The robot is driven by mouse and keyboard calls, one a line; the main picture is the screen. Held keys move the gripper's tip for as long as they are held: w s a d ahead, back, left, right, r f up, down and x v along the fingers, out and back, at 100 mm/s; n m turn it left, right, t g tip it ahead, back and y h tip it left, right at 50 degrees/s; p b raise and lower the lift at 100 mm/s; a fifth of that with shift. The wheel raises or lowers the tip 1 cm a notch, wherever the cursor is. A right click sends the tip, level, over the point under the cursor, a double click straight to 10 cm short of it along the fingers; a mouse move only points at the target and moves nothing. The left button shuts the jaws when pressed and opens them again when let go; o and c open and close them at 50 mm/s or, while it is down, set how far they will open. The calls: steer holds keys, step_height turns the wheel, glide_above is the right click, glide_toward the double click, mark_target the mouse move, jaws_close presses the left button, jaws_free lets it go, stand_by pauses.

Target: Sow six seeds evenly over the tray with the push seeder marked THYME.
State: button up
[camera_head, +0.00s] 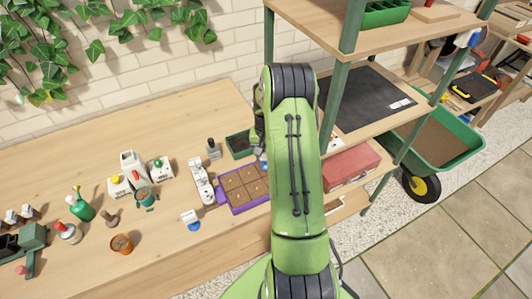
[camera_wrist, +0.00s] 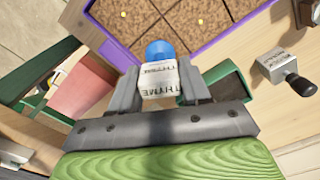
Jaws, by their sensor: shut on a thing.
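My gripper (camera_wrist: 158,88) is shut on the push seeder (camera_wrist: 158,70), a white block with THYME on its faces and a blue round end. In the wrist view the blue end is near a corner of the purple-rimmed tray (camera_wrist: 112,43); its height above the tray is unclear. The tray holds brown soil divided by dark lines, with small yellowish specks (camera_wrist: 200,21) on it. In the head view the tray (camera_head: 229,211) lies on the bench, partly behind my arm, which hides most of the gripper and seeder.
A dark green tray (camera_wrist: 234,72) and a block with a black knob (camera_wrist: 276,68) are close to the gripper. A white block with a blue end (camera_head: 191,220) stands left of the purple tray. Shelf posts (camera_head: 333,100) rise at the right. Pots and bottles stand farther left.

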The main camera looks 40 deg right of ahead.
steer(key=shift+f, duration=0.15)
stand_by(0.7)
steer(key=shift+r+p, duration=0.8)
steer(key=shift+r, duration=0.8)
steer(key=shift+f, duration=0.1)
